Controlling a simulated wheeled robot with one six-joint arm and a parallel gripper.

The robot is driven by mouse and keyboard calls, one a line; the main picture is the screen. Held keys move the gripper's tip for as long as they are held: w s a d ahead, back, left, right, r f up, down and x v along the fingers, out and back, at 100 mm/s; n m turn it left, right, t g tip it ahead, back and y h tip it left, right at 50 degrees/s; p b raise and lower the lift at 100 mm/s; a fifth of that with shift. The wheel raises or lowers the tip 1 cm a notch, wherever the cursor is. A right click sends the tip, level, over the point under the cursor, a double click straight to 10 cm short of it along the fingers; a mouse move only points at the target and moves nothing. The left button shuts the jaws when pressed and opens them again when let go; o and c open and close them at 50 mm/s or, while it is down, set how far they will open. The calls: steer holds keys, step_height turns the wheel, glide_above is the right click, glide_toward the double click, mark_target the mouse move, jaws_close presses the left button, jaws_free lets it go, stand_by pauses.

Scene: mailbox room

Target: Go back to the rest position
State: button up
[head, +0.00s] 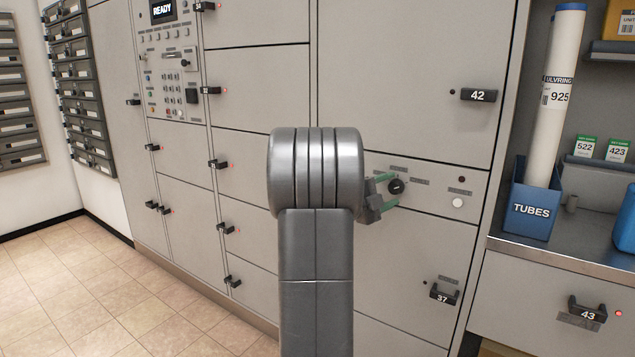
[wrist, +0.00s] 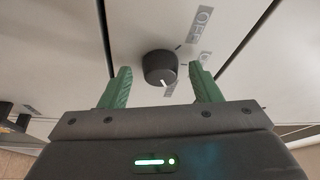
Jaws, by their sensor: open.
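My gripper (head: 381,190) is in front of the locker wall, right of my arm's upright link in the head view. A black round knob (wrist: 159,67) with a white pointer mark sits just beyond the fingertips, apparently untouched. My arm hides part of the wall.
Locker doors with black handles surround the knob: handle 42 (head: 478,95) above, handle 37 (head: 443,293) below, handle 43 (head: 587,311) at right. A white round button (head: 458,202) is right of the knob. A blue TUBES box (head: 532,208) stands on the counter. Tiled floor at left is clear.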

steer(key=n+t, duration=0.1)
steer(key=n, duration=0.1)
steer(key=n+t, duration=0.1)
steer(key=n, duration=0.4)
steer(key=shift+s+d+f+t+b, duration=0.15)
steer(key=shift+f+t+b, duration=0.15)
steer(key=shift+t+b, duration=0.1)
steer(key=n+t+p, duration=0.1)
steer(key=n, duration=0.2)
steer(key=n+t+p, duration=0.1)
steer(key=n, duration=0.2)
steer(key=shift+s+d+t+y, duration=0.1)
steer(key=shift+d+t+y, duration=0.05)
steer(key=shift+t+y, duration=0.2)
steer(key=n+t+y+p, duration=0.1)
steer(key=n, duration=0.1)
steer(key=shift+n, duration=0.3)
steer(key=shift+f, duration=0.15)
